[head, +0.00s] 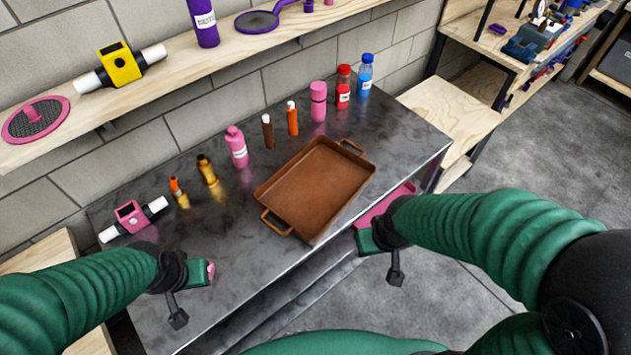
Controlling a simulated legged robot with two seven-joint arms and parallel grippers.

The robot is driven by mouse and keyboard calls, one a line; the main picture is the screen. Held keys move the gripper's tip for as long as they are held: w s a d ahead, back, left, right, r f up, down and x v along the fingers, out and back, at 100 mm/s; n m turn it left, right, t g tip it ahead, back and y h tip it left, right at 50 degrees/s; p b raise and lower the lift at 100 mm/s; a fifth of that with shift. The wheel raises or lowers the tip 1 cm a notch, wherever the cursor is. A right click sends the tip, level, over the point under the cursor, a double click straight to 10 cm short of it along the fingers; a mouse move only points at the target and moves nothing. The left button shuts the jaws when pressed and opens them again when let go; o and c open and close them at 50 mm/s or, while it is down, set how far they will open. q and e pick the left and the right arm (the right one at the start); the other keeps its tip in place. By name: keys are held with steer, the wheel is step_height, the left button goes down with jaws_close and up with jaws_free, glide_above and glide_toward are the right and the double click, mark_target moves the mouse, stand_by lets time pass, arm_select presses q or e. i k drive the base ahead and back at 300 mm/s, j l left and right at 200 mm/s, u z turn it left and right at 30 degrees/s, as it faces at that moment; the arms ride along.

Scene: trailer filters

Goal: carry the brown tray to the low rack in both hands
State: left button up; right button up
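The brown tray (318,185) lies flat on the dark metal table (235,245), with a loop handle at its near left end and another at its far right end. It looks empty. My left gripper (205,272) is over the table's near left part, apart from the tray, with a small pink bit at its tip. My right gripper (370,241) is by the table's front edge, to the right of the tray's near corner and apart from it. The fingers of both are too hidden to judge. A low wooden rack (452,112) stands beyond the table's right end.
Several bottles and tubes, such as a pink bottle (237,147), stand along the table's back. A pink-and-white fitting (133,215) lies at the left. A flat pink item (384,206) is partly hidden behind my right gripper. A wooden wall shelf (170,78) hangs above. Open floor (545,160) is at right.

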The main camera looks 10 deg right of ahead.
mark_target(448, 116)
steer(key=i+l+u, duration=0.1)
steer(key=u, duration=0.25)
steer(key=l+u, duration=0.6)
steer(key=u, duration=0.15)
steer(key=l+u, duration=0.2)
steer(key=l, duration=0.8)
steer(key=k+l+u, duration=0.15)
steer(key=l, duration=0.85)
steer(key=i, duration=0.05)
